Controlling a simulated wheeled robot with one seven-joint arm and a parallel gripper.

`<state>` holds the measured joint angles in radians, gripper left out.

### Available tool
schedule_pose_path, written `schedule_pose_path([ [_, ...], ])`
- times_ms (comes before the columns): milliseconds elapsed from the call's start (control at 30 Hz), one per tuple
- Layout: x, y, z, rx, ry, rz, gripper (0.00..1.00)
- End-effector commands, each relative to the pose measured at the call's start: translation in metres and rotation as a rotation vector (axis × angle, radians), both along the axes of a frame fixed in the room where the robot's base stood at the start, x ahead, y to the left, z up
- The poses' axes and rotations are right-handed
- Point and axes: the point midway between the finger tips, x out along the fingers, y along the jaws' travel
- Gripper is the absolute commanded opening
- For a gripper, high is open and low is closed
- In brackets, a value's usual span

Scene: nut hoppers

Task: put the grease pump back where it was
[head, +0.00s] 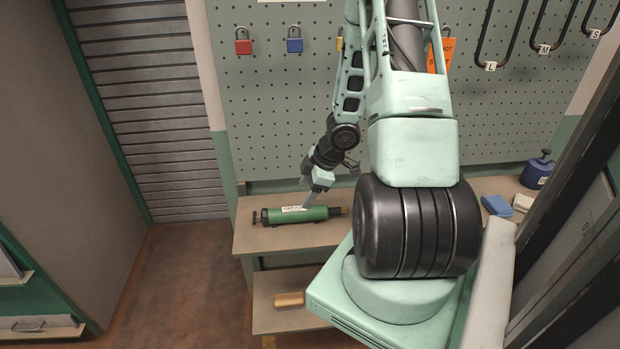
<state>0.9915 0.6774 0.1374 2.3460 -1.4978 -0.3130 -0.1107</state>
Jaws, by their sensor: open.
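The grease pump (285,215), a green cylinder with a black end and a pale label, lies on its side on the upper shelf of the wooden bench (252,240). My gripper (308,201) is open, with its fingers pointing down at the pump's label area. The fingers overlap the pump in this view, and I cannot tell whether they touch it. The pump's right end is partly close to my arm but its tip shows.
A pegboard (270,110) behind the bench holds a red padlock (243,42), a blue padlock (294,40) and several hooks. A blue pot (537,171), a blue block (497,205) and a pale block (523,202) stand at right. A wooden piece (289,299) lies on the lower shelf.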

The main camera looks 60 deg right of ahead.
Motion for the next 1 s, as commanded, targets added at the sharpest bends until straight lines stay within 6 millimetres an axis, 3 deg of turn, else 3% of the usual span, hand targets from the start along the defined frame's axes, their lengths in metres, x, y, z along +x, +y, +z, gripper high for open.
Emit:
schedule_pose_path([
  [100, -0.005, -0.002, 0.016, -0.001, -0.001, 0.001, 0.63],
  [367, -0.009, -0.003, 0.022, -0.002, 0.000, 0.000, 0.63],
  [467, 0.000, 0.002, 0.026, -0.016, 0.002, 0.000, 0.63],
  [567, 0.022, 0.020, 0.040, -0.057, 0.013, -0.006, 0.63],
  [667, 0.050, 0.055, 0.062, -0.113, 0.027, -0.025, 0.63],
  [800, 0.072, 0.124, 0.097, -0.165, 0.054, -0.064, 0.63],
  [900, 0.070, 0.181, 0.119, -0.179, 0.080, -0.087, 0.63],
  [1000, 0.054, 0.239, 0.139, -0.176, 0.116, -0.101, 0.63],
])
